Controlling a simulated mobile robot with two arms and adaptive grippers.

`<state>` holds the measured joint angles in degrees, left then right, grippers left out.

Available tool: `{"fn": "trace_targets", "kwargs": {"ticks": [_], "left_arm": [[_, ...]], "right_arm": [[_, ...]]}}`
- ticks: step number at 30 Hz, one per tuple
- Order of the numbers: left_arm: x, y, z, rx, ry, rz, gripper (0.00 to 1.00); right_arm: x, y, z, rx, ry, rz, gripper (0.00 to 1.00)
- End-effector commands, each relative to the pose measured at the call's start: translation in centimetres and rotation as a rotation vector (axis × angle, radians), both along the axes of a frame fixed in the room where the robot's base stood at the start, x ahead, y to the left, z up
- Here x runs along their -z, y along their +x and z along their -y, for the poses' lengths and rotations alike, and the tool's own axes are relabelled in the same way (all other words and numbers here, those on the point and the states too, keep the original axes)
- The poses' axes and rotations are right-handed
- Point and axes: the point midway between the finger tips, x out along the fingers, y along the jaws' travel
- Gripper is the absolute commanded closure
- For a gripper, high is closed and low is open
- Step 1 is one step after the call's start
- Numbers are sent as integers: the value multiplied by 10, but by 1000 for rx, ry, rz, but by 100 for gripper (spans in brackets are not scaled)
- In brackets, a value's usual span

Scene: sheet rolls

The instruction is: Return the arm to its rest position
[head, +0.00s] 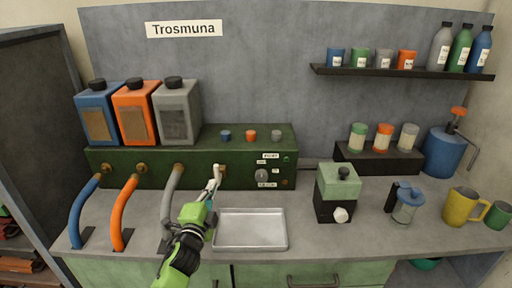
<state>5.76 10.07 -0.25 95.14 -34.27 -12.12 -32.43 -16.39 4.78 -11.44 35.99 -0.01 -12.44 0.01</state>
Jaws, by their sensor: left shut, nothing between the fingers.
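My left gripper (212,188) is in front of the green machine (140,177), with its arm coming up from the bottom of the head view. Its fingers are shut with nothing between them. The fingertips are close to a pale spout (218,170) on the machine's front; I cannot tell whether they touch it. The gripper is over the left end of a metal tray (250,230), which looks empty. My right gripper is not in view.
Blue, orange and grey hoses (125,210) run down left of my arm. Blue, orange and grey canisters (137,112) stand on the machine. A green grinder-like box (336,195), a lidded jug (405,205) and a yellow mug (462,208) stand to the right.

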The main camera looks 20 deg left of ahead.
Motion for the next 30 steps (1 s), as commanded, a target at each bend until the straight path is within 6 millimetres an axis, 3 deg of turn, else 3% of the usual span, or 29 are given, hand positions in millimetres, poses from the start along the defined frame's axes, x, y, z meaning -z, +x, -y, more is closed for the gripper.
{"fn": "trace_targets", "kwargs": {"ticks": [5,8,12,16,21,30], "left_arm": [[16,-16,-1,-30,-78,-50,100],[47,-49,-1,-92,-230,-152,100],[106,-128,12,-218,-526,-375,100],[145,-206,36,-332,-750,-583,100],[166,-278,62,-433,-907,-768,100],[174,-368,96,-550,-1047,-995,100]], "right_arm": [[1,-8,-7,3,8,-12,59],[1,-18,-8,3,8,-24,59],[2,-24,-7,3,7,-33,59],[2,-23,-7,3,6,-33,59],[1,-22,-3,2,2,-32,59],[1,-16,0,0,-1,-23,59]]}}
